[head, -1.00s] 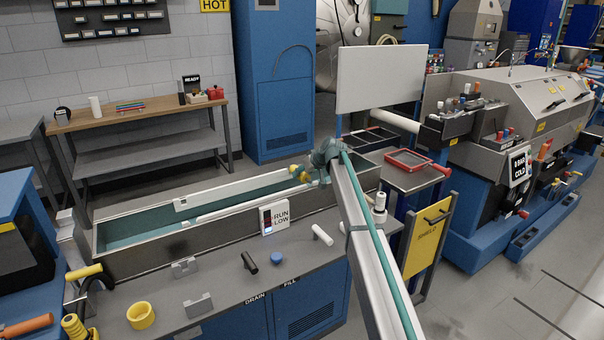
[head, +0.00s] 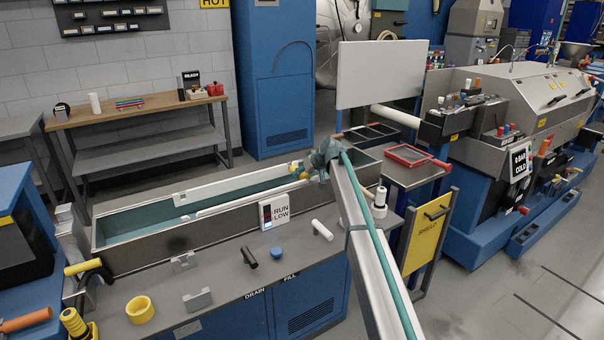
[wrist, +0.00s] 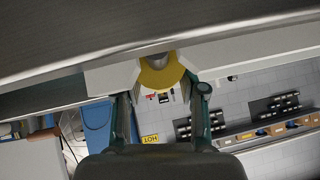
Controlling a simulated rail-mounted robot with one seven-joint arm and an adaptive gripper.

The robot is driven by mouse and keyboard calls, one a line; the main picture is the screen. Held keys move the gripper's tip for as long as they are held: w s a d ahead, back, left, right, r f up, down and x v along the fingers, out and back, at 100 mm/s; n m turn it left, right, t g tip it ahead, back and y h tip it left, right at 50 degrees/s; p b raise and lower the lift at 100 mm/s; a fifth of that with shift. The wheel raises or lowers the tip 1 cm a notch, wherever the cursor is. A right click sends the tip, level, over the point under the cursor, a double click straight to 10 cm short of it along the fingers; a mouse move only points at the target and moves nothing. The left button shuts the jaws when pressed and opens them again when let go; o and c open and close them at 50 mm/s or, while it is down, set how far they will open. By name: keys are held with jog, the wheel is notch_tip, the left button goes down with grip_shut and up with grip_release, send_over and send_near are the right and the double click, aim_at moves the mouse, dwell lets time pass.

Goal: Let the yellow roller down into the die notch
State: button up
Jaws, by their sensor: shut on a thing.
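The yellow roller (wrist: 156,76) is between my gripper's (wrist: 160,92) fingers in the wrist view, with a grey rounded piece against its upper edge. A pale bar runs to both sides behind it. In the head view, small yellow parts (head: 294,167) show at my gripper (head: 312,168), over the right part of the long water trough (head: 160,248). My gripper is shut on the roller. I cannot make out the die notch, or whether the roller touches its seat; the fingers and arm hide this.
White rails (head: 238,207) lie along the trough. The bench in front holds a RUN LOW sign (head: 279,211), a white cylinder (head: 322,230), a black cylinder (head: 249,257), a blue cap (head: 277,253), grey notched brackets (head: 197,299) and a yellow ring (head: 140,310). A white panel (head: 380,74) stands behind my arm.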

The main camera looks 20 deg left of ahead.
jog(key=shift+f, duration=0.25)
jog(key=o, duration=1.3)
jog(key=v, duration=1.2)
